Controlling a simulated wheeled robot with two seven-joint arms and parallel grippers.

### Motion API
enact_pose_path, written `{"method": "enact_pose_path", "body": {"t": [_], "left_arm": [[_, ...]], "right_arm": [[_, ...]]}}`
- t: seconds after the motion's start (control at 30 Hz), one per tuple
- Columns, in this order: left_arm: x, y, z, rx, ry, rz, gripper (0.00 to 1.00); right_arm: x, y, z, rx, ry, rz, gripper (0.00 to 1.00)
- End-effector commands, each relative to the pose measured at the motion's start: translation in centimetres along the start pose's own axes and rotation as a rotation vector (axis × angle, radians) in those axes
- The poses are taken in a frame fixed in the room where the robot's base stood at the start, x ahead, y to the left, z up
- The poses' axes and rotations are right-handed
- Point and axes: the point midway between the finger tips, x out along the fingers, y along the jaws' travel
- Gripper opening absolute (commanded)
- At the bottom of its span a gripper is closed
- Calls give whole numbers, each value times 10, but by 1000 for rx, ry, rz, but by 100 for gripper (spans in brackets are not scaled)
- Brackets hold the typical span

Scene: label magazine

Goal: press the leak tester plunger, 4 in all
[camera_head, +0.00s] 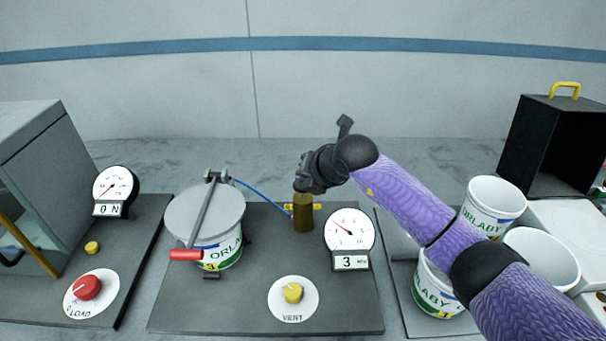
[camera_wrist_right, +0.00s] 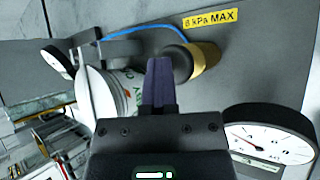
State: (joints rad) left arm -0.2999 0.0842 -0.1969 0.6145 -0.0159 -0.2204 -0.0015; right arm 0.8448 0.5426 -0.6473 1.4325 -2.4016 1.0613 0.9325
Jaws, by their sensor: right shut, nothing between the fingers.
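The leak tester plunger is a brass cylinder (camera_head: 303,214) on the dark tester plate (camera_head: 240,312), in the middle of the head view. The wrist view shows its brass body (camera_wrist_right: 207,62) with a dark round knob. My right gripper (camera_head: 302,186) is shut and empty, directly above the plunger in the head view. Its fingertips (camera_wrist_right: 159,68) show beside the knob in the wrist view; I cannot tell whether they touch it. The tester dial (camera_head: 350,230) has a small display that reads 3. My left gripper is not in view.
A lidded white tub (camera_head: 222,252) with a red-handled clamp (camera_head: 187,255) stands left of the plunger. A yellow vent knob (camera_head: 293,293) is in front. A blue hose (camera_head: 262,194) runs behind. White tubs (camera_head: 493,205) stand at right, partly behind my arm.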

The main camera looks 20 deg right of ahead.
Motion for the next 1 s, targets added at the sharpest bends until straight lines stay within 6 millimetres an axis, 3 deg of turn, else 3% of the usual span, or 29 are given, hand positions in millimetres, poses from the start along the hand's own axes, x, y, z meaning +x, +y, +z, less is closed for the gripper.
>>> {"method": "enact_pose_path", "body": {"t": [0.4, 1.0], "left_arm": [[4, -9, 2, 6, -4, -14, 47], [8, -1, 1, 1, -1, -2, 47]], "right_arm": [[5, -4, -4, 0, 4, -3, 0], [8, -7, -7, 0, 4, -3, 0]]}}
